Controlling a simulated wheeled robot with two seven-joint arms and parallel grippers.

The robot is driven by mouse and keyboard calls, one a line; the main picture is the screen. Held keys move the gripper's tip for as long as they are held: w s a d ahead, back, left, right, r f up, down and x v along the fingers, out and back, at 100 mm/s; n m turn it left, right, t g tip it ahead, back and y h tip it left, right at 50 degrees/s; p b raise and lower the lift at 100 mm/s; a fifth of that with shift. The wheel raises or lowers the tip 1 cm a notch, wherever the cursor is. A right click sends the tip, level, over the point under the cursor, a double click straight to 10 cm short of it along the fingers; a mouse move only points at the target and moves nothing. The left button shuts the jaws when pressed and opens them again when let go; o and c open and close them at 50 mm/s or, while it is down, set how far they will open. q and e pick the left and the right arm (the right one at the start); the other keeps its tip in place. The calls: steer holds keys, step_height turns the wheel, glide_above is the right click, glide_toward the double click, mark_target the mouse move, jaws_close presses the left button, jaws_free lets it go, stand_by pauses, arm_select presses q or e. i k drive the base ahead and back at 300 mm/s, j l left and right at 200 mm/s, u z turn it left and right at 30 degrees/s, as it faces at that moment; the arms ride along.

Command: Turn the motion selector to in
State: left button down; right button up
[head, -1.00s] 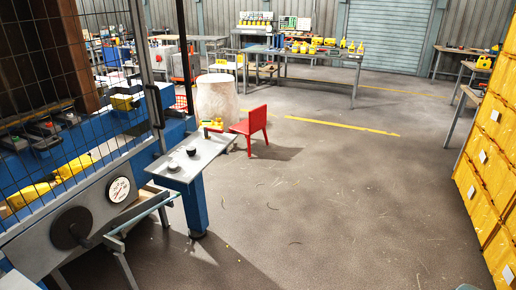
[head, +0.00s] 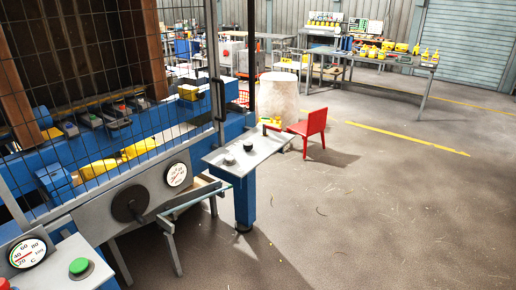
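No part in view is legibly marked as the motion selector, and no "in" label can be read. A dark round disc (head: 130,203) with a dark bar to its right sits on the grey front panel (head: 95,222) of the blue machine, in the head view's lower left. A small grey shelf (head: 262,153) to its right carries a light knob (head: 229,159) and a black knob (head: 248,145). A green button (head: 79,266) sits on a grey box at bottom left. Neither of my grippers is in view.
A white dial gauge (head: 176,175) is beside the disc; another gauge (head: 27,253) is at bottom left. A wire mesh guard (head: 90,60) stands above the machine. A red chair (head: 310,130) and pale drum (head: 279,98) stand behind the shelf. Open floor (head: 390,210) lies to the right.

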mark_target(247, 146)
steer(key=i+l+u, duration=0.1)
steer(key=i+l, duration=0.15)
steer(key=i+l+u, duration=0.1)
steer(key=i+l, duration=0.15)
steer(key=l, duration=0.15)
steer(key=i+l, duration=0.2)
steer(key=l, duration=0.15)
steer(key=i+l+u, duration=0.15)
steer(key=l, duration=0.2)
steer(key=i+l+u, duration=0.1)
steer(key=i+l, duration=0.15)
steer(key=l, duration=0.15)
steer(key=i+l+u, duration=0.1)
steer(key=l, duration=0.3)
steer(key=i+l+u, duration=0.1)
steer(key=i+l, duration=0.2)
steer(key=l, duration=0.1)
